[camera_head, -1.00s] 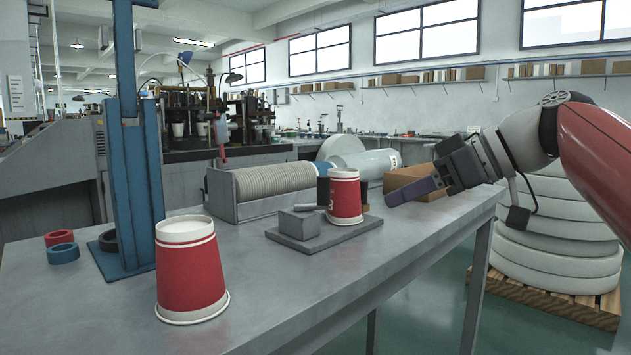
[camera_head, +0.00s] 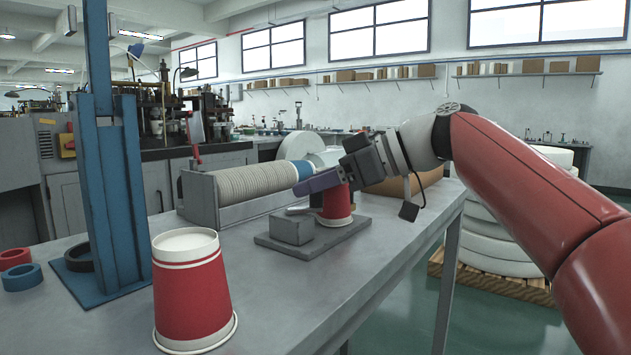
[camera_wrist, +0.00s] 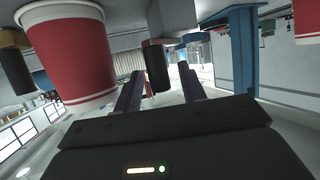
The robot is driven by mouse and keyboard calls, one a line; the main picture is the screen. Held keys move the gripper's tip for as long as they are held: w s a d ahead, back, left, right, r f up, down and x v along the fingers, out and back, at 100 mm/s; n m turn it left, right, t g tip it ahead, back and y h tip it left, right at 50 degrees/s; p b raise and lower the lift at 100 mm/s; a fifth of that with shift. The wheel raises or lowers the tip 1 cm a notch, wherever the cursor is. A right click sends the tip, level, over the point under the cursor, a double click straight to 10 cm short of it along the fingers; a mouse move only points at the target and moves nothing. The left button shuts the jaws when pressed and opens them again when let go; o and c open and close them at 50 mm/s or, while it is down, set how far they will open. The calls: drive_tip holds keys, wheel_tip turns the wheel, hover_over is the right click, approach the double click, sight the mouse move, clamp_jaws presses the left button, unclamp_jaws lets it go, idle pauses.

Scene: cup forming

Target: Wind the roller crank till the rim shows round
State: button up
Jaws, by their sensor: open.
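The red paper cup (camera_head: 337,207) stands wide end down on a grey fixture plate (camera_head: 350,230) on the bench; my gripper hides its top in the head view. It shows large at the left of the inverted wrist view (camera_wrist: 72,58), with its pale flared rim (camera_wrist: 55,12). The black crank grip (camera_wrist: 157,67) shows ahead of my gripper (camera_wrist: 158,85), between the fingertips in the picture, beside the cup; contact cannot be told. In the head view my gripper (camera_head: 315,183) hovers over the fixture, open and empty. A grey block (camera_head: 292,229) sits on the plate.
A larger red cup (camera_head: 191,290) stands at the bench front. A blue post (camera_head: 112,180) and red (camera_head: 14,257) and blue (camera_head: 21,277) rings are at left. A tray of stacked cups (camera_head: 245,187) lies behind the fixture, a cardboard box (camera_head: 405,185) to its right.

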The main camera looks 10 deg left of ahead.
drive_tip(key=shift+a, duration=0.1)
clamp_jaws()
drive_tip(key=shift+f+t+b, duration=0.15)
drive_tip(key=shift+t+b, duration=0.15)
drive_tip(key=shift+b, duration=0.15)
drive_tip(key=shift+s+f+m+t+b, duration=0.15)
drive_tip(key=shift+s+m+t+b, duration=0.25)
drive_tip(key=shift+m+t+b, duration=0.75)
drive_tip(key=shift+s+d+m+t+h+b, duration=0.15)
drive_tip(key=shift+s+m+t+h+b, duration=0.1)
drive_tip(key=shift+m+t+b, duration=0.35)
drive_tip(key=shift+s+d+m+t+h+b, duration=0.1)
drive_tip(key=shift+s+m+t+h+b, duration=0.15)
drive_tip(key=shift+m+t+b, duration=0.35)
drive_tip(key=m+t+h, duration=0.1)
drive_tip(key=s+m+t+h+p, duration=0.1)
drive_tip(key=m+t, duration=0.1)
drive_tip(key=shift+r+t, duration=0.25)
drive_tip(key=shift+r, duration=0.15)
drive_tip(key=shift+s+m+t+h+p, duration=0.3)
drive_tip(key=shift+m+t+h+p, duration=0.5)
drive_tip(key=shift+m, duration=0.25)
drive_tip(key=shift+s+a+m+h+p, duration=0.1)
drive_tip(key=shift+m+h+p, duration=0.3)
drive_tip(key=shift+h, duration=0.1)
